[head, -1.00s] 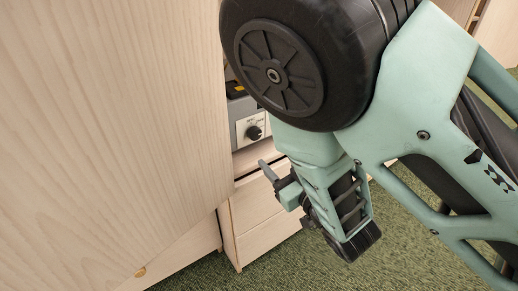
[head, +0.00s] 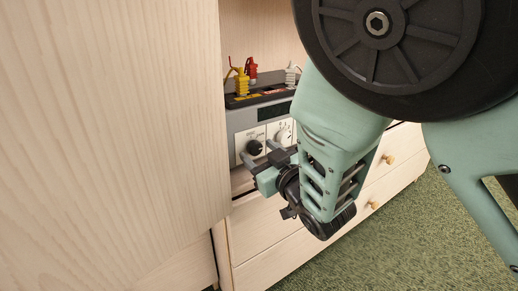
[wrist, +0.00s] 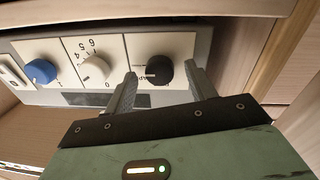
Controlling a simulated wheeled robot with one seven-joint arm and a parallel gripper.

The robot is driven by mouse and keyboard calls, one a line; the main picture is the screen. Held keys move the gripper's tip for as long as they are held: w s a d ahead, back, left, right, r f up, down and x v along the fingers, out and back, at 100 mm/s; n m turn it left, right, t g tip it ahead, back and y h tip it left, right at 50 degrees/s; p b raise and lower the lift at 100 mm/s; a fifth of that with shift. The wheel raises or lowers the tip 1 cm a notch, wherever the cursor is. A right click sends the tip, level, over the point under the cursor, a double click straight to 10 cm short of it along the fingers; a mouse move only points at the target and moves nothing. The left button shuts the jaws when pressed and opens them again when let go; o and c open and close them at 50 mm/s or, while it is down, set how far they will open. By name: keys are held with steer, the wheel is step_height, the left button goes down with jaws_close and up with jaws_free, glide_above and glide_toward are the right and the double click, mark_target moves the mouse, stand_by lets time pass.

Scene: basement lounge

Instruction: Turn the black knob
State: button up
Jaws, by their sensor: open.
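The black knob (head: 254,147) is on a white panel at the front of a grey device (head: 240,120) in the cabinet. In the wrist view the black knob (wrist: 158,73) shows between the two grey fingers of my gripper (wrist: 161,69), with a gap on each side. My gripper (head: 262,154) is open and empty in the head view, close in front of the device. I cannot tell whether the fingertips reach around the knob or stop short of it.
A white knob (wrist: 95,70) and a blue knob (wrist: 41,71) sit beside the black knob. Yellow and red plugs (head: 242,82) stand on the device. A pale wooden panel (head: 110,120) is at left, and drawers (head: 270,230) are below.

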steer(key=shift+w+a, duration=0.2)
steer(key=shift+w, duration=0.1)
steer(key=c, duration=1)
steer(key=n+p, duration=0.2)
steer(key=n, duration=0.2)
steer(key=shift+n, duration=0.3)
steer(key=shift+n+p, duration=0.9)
steer(key=shift+n, duration=1.2)
